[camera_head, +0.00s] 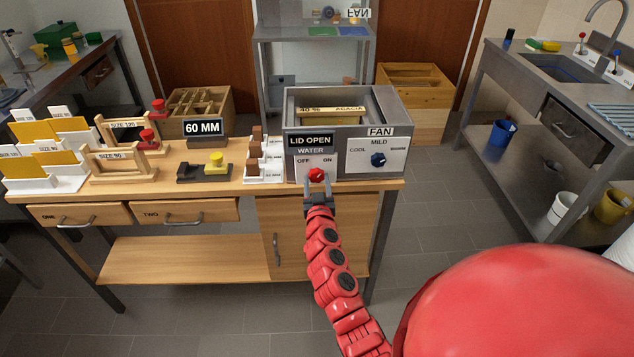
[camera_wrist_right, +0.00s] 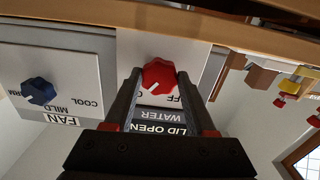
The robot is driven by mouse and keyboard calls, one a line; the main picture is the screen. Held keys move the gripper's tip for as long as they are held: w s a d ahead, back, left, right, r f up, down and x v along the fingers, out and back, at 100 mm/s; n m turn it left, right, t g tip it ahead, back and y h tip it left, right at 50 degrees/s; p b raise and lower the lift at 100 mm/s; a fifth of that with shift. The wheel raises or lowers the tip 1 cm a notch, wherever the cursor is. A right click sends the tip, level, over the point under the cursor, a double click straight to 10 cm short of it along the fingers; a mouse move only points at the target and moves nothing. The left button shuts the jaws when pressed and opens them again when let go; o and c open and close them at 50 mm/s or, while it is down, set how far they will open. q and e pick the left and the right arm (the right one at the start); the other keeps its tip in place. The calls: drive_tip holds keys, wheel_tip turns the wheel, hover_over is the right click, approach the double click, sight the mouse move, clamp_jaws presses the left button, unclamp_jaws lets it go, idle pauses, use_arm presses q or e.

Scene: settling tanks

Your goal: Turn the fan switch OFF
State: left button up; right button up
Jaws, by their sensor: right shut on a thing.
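My right gripper (camera_head: 318,190) is shut on a red knob (camera_head: 317,175) on the front of a grey metal box (camera_head: 300,107). The label WATER, with OFF at left and ON at right, is above this knob. In the right wrist view, upside down, the fingers flank the red knob (camera_wrist_right: 158,75); its white mark points away from the OFF lettering. A blue knob (camera_head: 378,160) under the label FAN (camera_head: 381,132) is to the right, untouched, with COOL and MILD lettering. It also shows in the wrist view (camera_wrist_right: 39,91). My left gripper is out of view.
The box's top is open, with a LID OPEN sign (camera_head: 310,141) on its front. Wooden racks (camera_head: 125,163), a 60 MM sign (camera_head: 202,128) and a yellow-knobbed piece (camera_head: 216,162) stand left on the bench (camera_head: 230,197). A sink counter (camera_head: 530,75) is at right.

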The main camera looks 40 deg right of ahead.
clamp_jaws()
drive_tip(key=shift+n, duration=0.3)
drive_tip(key=n+b, duration=0.1)
drive_tip(key=n, duration=0.1)
drive_tip(key=shift+n, duration=0.4)
drive_tip(key=n+b, duration=0.1)
drive_tip(key=n, duration=0.1)
drive_tip(key=shift+n, duration=0.3)
drive_tip(key=n, duration=0.3)
drive_tip(key=shift+n+b, duration=0.3)
drive_tip(key=n, duration=0.4)
drive_tip(key=shift+d+r, duration=0.1)
drive_tip(key=shift+n, duration=0.3)
